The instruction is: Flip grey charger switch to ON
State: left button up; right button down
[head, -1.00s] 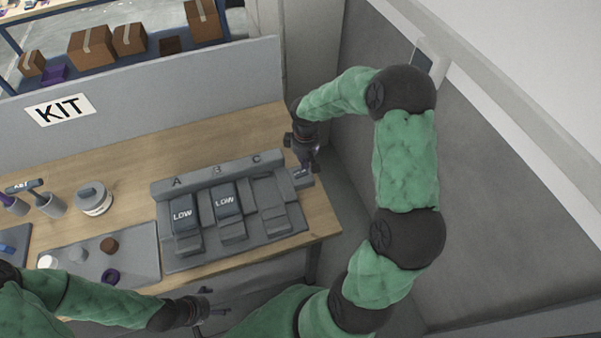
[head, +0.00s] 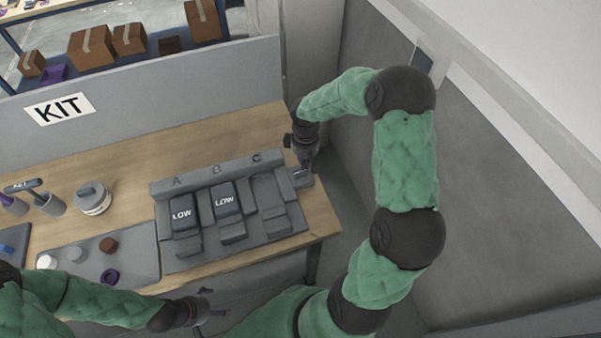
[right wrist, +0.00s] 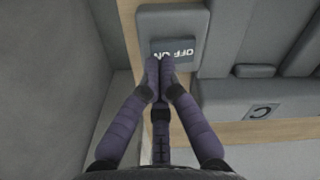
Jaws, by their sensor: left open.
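The grey charger (head: 290,229) stands on the wooden bench, with slots marked A, B and C. Its grey switch box (head: 303,179) sits at the right end beside C. In the right wrist view, the switch box (right wrist: 170,22) carries an OFF ON label (right wrist: 174,52). My right gripper (head: 305,168) is over the switch box. In the right wrist view, its fingertips (right wrist: 159,66) are together at the label, hiding part of it and the switch lever. I cannot tell whether they touch. My left gripper (head: 208,303) is open and empty in front of the bench.
Two batteries marked LOW (head: 182,213) sit in slots A and B; slot C looks empty. A grey tray (head: 135,260) with small round parts lies left of the charger. A grey partition with a KIT sign (head: 59,108) runs behind. A wall stands close to the right.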

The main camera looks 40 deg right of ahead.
jog(key=shift+f+b, duration=0.65)
jog(key=shift+f, duration=0.3)
dwell(0.6)
jog(key=shift+r, duration=0.15)
jog(key=shift+r+p, duration=0.55)
jog(key=shift+r, duration=0.05)
jog(key=shift+r+p, duration=1.95)
jog(key=shift+r, duration=0.85)
